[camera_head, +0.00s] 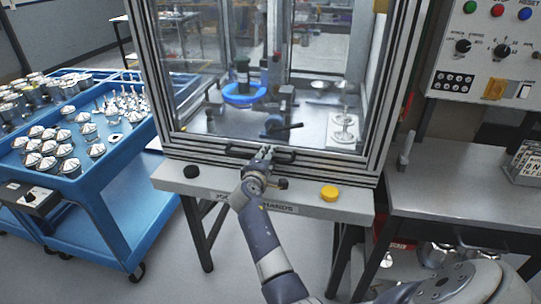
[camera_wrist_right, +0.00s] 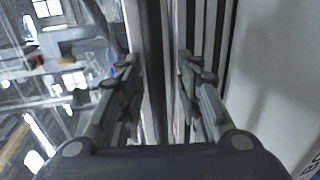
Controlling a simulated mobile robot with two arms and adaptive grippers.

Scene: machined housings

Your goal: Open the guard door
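The guard door (camera_head: 205,80) is a large clear panel in a silver-and-black frame on the front of a machine enclosure, and it looks shut. A dark horizontal handle (camera_head: 286,156) sits on its lower frame. My right gripper (camera_head: 264,153) is at the middle of this handle. In the right wrist view the fingers of the right gripper (camera_wrist_right: 157,62) are apart, with a dark bar, seemingly the handle (camera_wrist_right: 152,75), running between them. Gaps show on both sides, and I see no clear contact. My left gripper is not in view.
Inside are a blue round part (camera_head: 244,94) and fixtures. A black button (camera_head: 191,171) and yellow button (camera_head: 329,193) sit on the front ledge. A blue cart (camera_head: 110,160) with metal parts stands left; a control panel (camera_head: 480,62) and grey bench (camera_head: 450,195) are right.

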